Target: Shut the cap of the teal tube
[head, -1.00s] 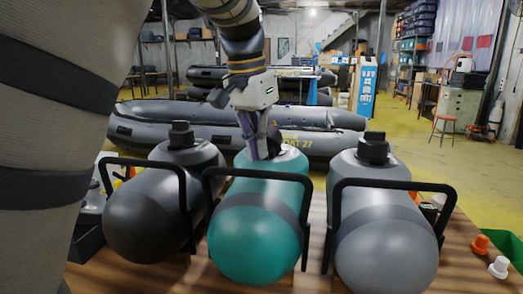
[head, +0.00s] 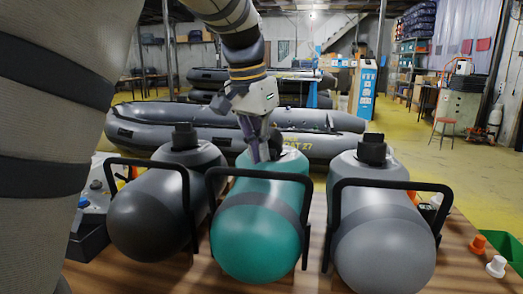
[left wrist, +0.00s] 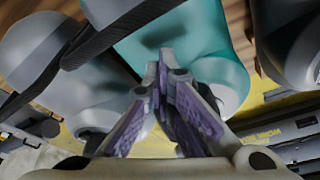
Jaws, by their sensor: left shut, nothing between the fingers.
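The teal tube (head: 255,240) lies in the middle of a wooden table, between a dark grey tube (head: 150,220) and a lighter grey tube (head: 385,245). A black cap (head: 276,142) shows at the teal tube's far top end, partly hidden behind my left gripper (head: 263,158). Whether the cap is seated cannot be told. My left gripper is shut and empty, pointing down at the cap's near left side; contact is unclear. In the left wrist view its purple-padded fingers (left wrist: 163,62) are together in front of the teal tube (left wrist: 185,35). My right gripper is out of view.
Black handle frames (head: 262,172) arch over the tubes. Black caps stand on the dark grey tube (head: 184,136) and the lighter grey tube (head: 371,148). An orange fitting (head: 478,243) and a white fitting (head: 496,266) sit at the table's right. Inflatable boats (head: 330,145) lie behind.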

